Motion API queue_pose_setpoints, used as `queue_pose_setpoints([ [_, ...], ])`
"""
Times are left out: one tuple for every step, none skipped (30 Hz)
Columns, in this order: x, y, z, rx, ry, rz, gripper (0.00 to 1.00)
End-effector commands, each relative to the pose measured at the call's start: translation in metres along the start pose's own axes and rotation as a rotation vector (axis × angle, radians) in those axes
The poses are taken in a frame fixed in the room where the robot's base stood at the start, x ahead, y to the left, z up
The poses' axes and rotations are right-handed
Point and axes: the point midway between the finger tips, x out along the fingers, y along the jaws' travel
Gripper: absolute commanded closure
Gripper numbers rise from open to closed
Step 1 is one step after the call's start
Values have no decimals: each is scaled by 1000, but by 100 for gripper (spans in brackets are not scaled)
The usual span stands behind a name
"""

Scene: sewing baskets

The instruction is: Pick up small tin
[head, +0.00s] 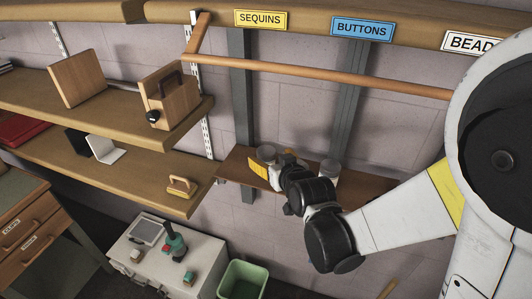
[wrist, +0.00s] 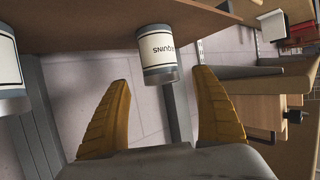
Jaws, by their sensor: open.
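A small tin (wrist: 158,52) with a white "SEQUINS" label stands on the narrow brown shelf (wrist: 60,30), which appears upside down in the wrist view. In the head view this tin (head: 266,152) shows at the shelf's left part, partly behind my gripper. My gripper (wrist: 163,78) is open, its yellow fingers apart on either side of the tin's near end, and nothing is held. In the head view my gripper (head: 272,172) is at the shelf's front. A second tin (head: 329,168) stands further right and shows at the wrist view's left edge (wrist: 8,75).
A wooden rail (head: 320,75) runs above the shelf, under the SEQUINS and BUTTONS signs. Wider shelves with a wooden box (head: 172,95) and a brush (head: 181,187) lie to the left. A green bin (head: 242,280) stands below.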

Motion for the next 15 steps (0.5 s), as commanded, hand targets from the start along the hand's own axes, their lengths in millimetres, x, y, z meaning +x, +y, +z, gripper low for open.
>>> queue_pose_setpoints([
  [10, -1, 1, 0, 0, -1, 24],
  [15, -1, 2, 1, 0, -1, 24],
  [22, -2, 2, 1, 0, -1, 24],
  [26, -2, 2, 1, 0, -1, 24],
  [30, -2, 2, 1, 0, -1, 24],
  [35, -2, 2, 1, 0, -1, 24],
  [38, -2, 2, 1, 0, 0, 24],
  [40, -2, 2, 1, 0, 0, 24],
  [42, -2, 2, 1, 0, 0, 24],
  [43, -2, 2, 1, 0, 0, 24],
  [43, -2, 1, 1, 0, 0, 24],
  [43, -2, 1, 1, 0, 0, 24],
  [43, -2, 1, 1, 0, 0, 24],
  [43, -2, 1, 1, 0, 0, 24],
  [43, -2, 1, 1, 0, 0, 24],
])
